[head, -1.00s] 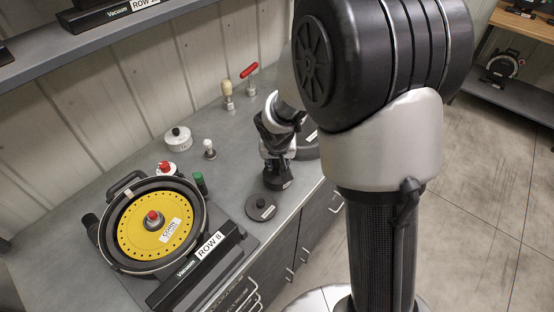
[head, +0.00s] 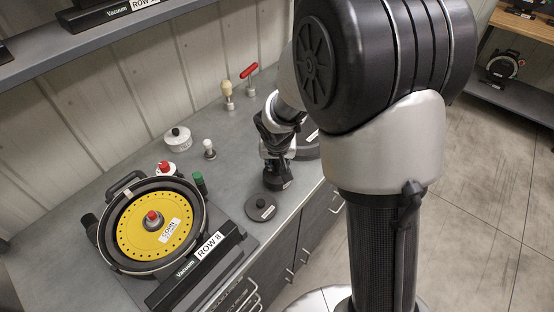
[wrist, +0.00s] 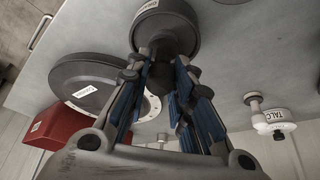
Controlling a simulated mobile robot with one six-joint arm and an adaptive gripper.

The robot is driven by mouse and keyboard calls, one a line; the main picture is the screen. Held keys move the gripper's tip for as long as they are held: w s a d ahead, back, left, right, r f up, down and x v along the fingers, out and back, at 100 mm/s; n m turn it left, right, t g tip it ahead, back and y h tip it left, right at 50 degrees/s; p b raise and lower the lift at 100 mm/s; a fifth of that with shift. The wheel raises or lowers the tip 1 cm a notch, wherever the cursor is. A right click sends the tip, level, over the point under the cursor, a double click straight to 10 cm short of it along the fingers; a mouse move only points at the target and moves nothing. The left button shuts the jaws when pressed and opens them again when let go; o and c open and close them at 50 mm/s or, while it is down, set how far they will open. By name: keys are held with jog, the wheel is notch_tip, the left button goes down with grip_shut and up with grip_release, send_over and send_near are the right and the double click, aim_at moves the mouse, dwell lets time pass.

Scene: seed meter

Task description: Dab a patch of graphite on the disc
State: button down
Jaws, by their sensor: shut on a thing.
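The seed meter's yellow disc (head: 144,238), labelled CORN, lies face up in its round dark housing (head: 110,254) at the left of the bench. In the wrist view my gripper (wrist: 163,84) is shut on a dark, narrow piece (wrist: 160,72) at the mouth of the same pot (wrist: 168,32). The fingers hide most of that piece, and I cannot tell how deep it sits.
A white pot (head: 178,140), a small white dauber (head: 209,150) and a red-topped jar (head: 166,170) stand behind the meter. A red-handled tool (head: 250,77) stands near the wall. The wrist view shows a big dark disc (wrist: 84,72) and a red box (wrist: 62,127).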

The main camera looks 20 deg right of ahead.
jog(key=shift+r+p, duration=2.7)
jog(key=shift+r, duration=0.8)
jog(key=s+f+n+y, duration=0.1)
jog(key=s+f, duration=0.3)
jog(key=s, duration=0.4)
jog(key=shift+s+n+b, duration=0.2)
jog(key=shift+n+b, duration=0.25)
jog(key=shift+n, duration=0.35)
